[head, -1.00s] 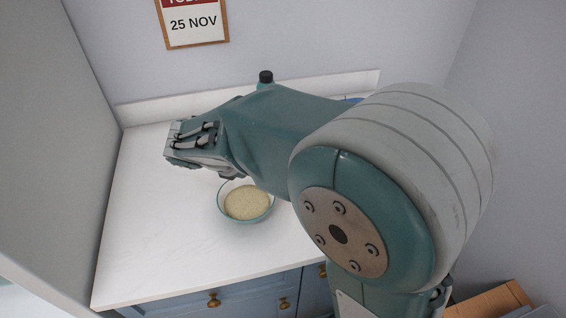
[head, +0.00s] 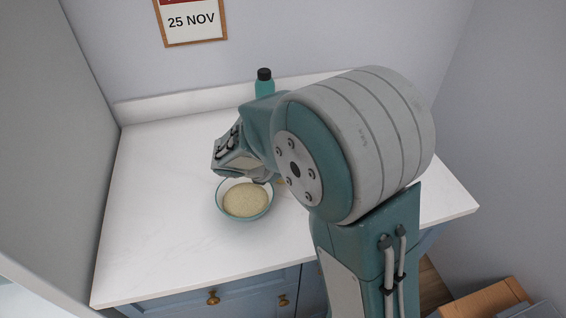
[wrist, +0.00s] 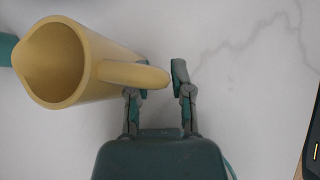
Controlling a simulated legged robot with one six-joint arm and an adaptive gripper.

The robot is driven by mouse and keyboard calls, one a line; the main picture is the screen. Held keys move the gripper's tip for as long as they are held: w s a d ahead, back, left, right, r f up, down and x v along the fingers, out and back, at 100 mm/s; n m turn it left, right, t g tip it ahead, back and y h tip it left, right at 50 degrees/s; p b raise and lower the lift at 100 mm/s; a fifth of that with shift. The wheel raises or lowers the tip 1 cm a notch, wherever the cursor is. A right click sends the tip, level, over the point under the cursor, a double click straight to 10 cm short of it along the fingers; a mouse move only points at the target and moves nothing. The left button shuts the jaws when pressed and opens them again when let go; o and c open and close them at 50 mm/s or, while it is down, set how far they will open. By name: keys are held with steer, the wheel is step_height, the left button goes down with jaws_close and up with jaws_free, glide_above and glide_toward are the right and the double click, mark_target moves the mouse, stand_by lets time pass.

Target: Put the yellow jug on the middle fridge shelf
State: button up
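In the wrist view, the yellow jug (wrist: 85,65) stands at the left, its open mouth facing the camera and its handle pointing right toward my gripper (wrist: 162,78). My gripper is open. The handle's outer end lies across the left finger and reaches into the gap between the fingers; the right finger is clear of it. I cannot tell whether the left finger touches the handle. In the head view, my arm hides most or all of the jug and the fingertips. The fridge and its middle shelf are not recognisable in either view.
A bowl (head: 245,200) with pale contents stands on the white counter (head: 150,240), close to my gripper. A teal bottle (head: 264,85) with a black cap stands behind my arm. The counter's left part is clear. A cardboard box (head: 490,300) is at lower right.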

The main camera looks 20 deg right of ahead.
jaws_close()
steer(key=shift+r, duration=0.1)
